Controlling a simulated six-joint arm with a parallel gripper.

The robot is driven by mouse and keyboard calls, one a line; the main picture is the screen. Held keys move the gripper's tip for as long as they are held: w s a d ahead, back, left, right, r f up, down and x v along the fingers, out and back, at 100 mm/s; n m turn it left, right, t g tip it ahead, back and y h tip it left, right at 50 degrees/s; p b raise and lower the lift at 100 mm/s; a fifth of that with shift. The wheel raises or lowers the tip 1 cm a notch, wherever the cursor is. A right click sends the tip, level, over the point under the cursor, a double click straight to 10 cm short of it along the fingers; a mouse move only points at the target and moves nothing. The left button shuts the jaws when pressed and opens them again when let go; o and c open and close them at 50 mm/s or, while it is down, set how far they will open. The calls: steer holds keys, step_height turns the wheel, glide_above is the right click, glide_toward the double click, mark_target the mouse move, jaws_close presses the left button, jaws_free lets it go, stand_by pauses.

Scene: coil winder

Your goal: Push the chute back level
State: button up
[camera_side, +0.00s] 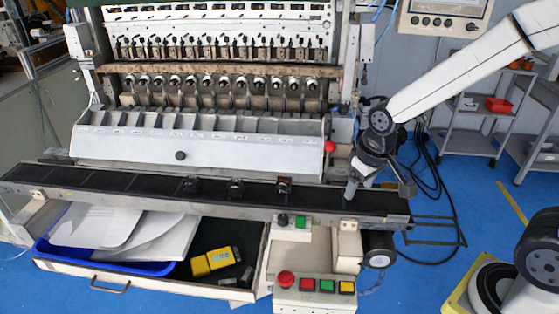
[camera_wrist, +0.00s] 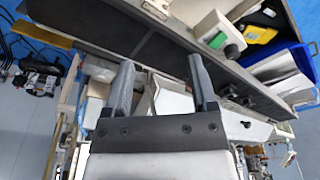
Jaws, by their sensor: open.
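The chute (camera_side: 200,146) is a long white sloping panel across the front of the winder, with a row of small marks and a black knob (camera_side: 180,155) near its lower edge. It slants down toward the dark conveyor. A red ball knob (camera_side: 330,146) sits at its right end. In the wrist view, part of a white panel (camera_wrist: 243,122) shows to the right of my fingers; it looks like the chute. My gripper (camera_side: 378,190) is at the conveyor's right end, right of the chute and apart from it. Its fingers (camera_wrist: 161,88) are spread with nothing held.
The dark conveyor (camera_side: 130,191) runs along the front, with several small black parts on it. Below are an open drawer with a blue tray (camera_side: 105,262) and a yellow object (camera_side: 211,262), and a button box (camera_side: 315,291). A shelf (camera_side: 480,116) stands right.

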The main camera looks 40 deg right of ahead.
mark_target(329, 145)
steer(key=w+r, duration=0.2)
steer(key=w, duration=0.1)
steer(key=w+r+m+g, duration=0.1)
steer(key=w+r, duration=0.2)
steer(key=w+d+r+g, duration=0.1)
steer(key=w+r, duration=0.2)
steer(key=w, duration=0.1)
steer(key=shift+h, duration=0.4)
steer(key=shift+w+r+m, duration=0.3)
steer(key=shift+w+r, duration=0.2)
steer(key=shift+r, duration=0.1)
steer(key=shift+f, duration=0.15)
steer(key=shift+s+d+f, duration=0.1)
steer(key=shift+d+f, duration=0.1)
steer(key=shift+f, duration=1.7)
steer(key=shift+d+f, duration=0.2)
steer(key=shift+f, duration=1.7)
jaws_close()
steer(key=shift+r, duration=0.1)
